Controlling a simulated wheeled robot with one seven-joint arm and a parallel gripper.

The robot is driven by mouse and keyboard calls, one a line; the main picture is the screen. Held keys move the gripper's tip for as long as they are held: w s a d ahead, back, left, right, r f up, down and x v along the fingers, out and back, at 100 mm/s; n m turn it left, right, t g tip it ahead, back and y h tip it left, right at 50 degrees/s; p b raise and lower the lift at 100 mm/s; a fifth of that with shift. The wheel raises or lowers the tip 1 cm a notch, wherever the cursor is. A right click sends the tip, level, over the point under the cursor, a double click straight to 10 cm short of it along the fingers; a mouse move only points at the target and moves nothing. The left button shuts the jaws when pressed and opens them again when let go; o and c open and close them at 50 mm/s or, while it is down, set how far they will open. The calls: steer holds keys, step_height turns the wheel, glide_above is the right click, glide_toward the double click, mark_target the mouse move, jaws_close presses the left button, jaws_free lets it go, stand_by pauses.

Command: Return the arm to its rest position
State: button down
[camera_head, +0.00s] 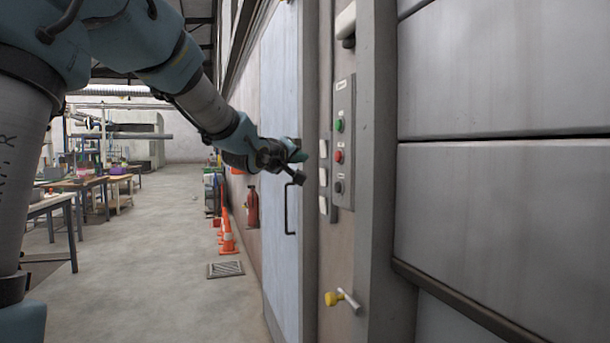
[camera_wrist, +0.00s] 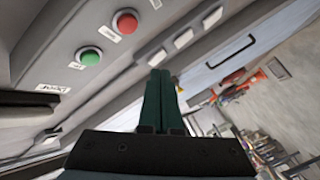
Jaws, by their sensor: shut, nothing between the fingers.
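My arm reaches from the upper left toward the machine's front. My gripper (camera_head: 297,177) is at the end of it, in front of the pale blue door (camera_head: 280,80) and left of the control panel (camera_head: 343,150). In the wrist view its two green fingers (camera_wrist: 160,85) lie together, shut with nothing between them. The panel's green button (camera_head: 339,125) and red button (camera_head: 338,157) show there too, the green one (camera_wrist: 90,57) and the red one (camera_wrist: 125,22) left of the fingers. The fingers appear apart from both buttons.
A yellow-ended lever (camera_head: 345,299) sticks out below the panel. A dark door handle (camera_head: 289,208) is just below my gripper. A fire extinguisher (camera_head: 252,206) and orange cones (camera_head: 228,235) stand along the wall. Workbenches (camera_head: 70,190) are at the left; the floor between is clear.

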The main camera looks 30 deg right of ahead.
steer(key=a+f+g+y, duration=0.2)
steer(key=a+f+y, duration=0.7)
steer(key=a+f, duration=1.05)
steer(key=s+a+f+g+y, duration=0.1)
steer(key=s+a+f+g, duration=0.1)
steer(key=s+a+f, duration=0.2)
steer(key=s+a+f+g+y+p, duration=0.1)
steer(key=s+a+f, duration=0.3)
steer(key=s+a, duration=0.4)
steer(key=s+a+f+g+y, duration=0.2)
steer(key=s+a+f+g, duration=0.2)
steer(key=s+a, duration=0.3)
steer(key=shift+a+f+m, duration=0.2)
steer(key=shift+a+m, duration=0.2)
steer(key=shift+a, duration=0.85)
steer(key=shift+w, duration=0.1)
